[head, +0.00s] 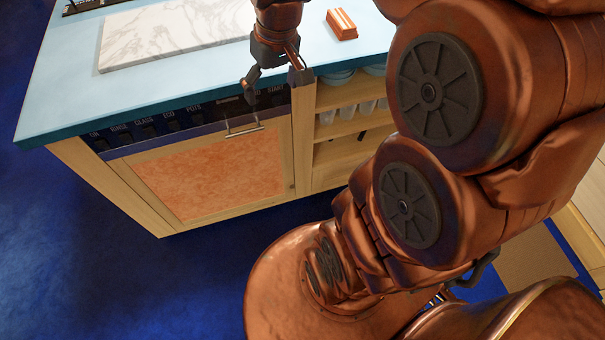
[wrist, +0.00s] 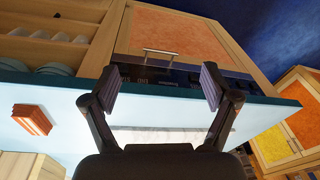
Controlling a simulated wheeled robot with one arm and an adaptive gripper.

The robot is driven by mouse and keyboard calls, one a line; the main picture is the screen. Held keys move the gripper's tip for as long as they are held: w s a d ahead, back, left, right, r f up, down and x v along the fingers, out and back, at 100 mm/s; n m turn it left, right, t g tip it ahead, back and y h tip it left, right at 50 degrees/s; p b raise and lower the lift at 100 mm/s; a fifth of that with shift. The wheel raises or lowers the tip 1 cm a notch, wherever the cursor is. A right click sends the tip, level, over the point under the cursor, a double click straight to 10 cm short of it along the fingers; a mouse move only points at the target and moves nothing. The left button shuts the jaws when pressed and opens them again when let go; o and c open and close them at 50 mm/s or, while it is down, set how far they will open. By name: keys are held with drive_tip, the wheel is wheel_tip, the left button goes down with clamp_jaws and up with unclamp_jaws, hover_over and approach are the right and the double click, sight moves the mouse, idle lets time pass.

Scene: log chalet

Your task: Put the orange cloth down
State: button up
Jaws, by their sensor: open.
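The orange cloth (head: 341,23), a small folded block with pale stripes, lies on the light blue countertop (head: 65,85) near its right end. In the wrist view the cloth (wrist: 32,119) is at the left, apart from my gripper. My gripper (head: 275,85) is open and empty at the counter's front edge, to the left of the cloth and in front of the cabinet face. In the wrist view the open gripper (wrist: 160,88) shows its two fingers spread, with the counter edge and a drawer handle beyond them.
A white marble slab (head: 165,37) lies on the counter to the left. Below are a dishwasher-like panel with a handle (head: 244,130) and open shelves (head: 340,125) holding dishes and glasses. Blue floor (head: 80,240) is clear at the left.

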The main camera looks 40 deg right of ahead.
drive_tip(key=s+a+f+g, duration=0.1)
drive_tip(key=s+a, duration=0.2)
drive_tip(key=s, duration=0.6)
drive_tip(key=s+a+f+g, duration=0.2)
drive_tip(key=s+a, duration=0.2)
drive_tip(key=s, duration=0.6)
drive_tip(key=shift+f+n+h, duration=0.3)
drive_tip(key=shift+h, duration=0.1)
